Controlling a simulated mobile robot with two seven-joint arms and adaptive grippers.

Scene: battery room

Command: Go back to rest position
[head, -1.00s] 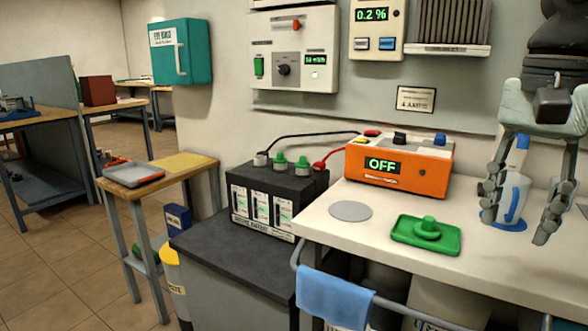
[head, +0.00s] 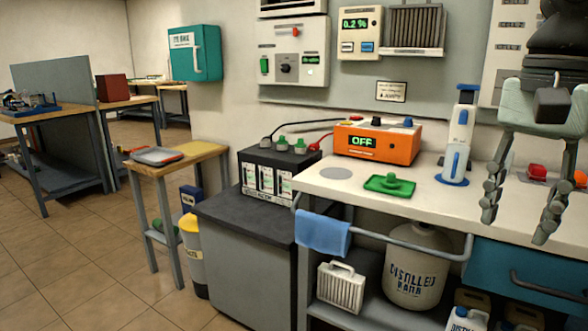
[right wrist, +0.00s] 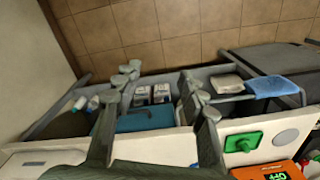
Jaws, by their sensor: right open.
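My right gripper (head: 517,222) is open with nothing between its fingers. In the head view it hangs at the right, in front of the white bench top (head: 322,187). A white and blue bottle (head: 459,140) stands upright on a blue base to the left of it, clear of the fingers. In the right wrist view the spread fingers (right wrist: 160,84) show above the bench edge and a teal drawer front (right wrist: 146,121). My left gripper is in neither view.
The bench holds an orange box (head: 377,145) reading OFF and a green tray (head: 389,187). A blue cloth (head: 322,234) hangs on the front rail. A black battery (head: 279,174) stands on a dark cabinet (head: 240,216). Tiled floor (head: 90,260) is free at the left.

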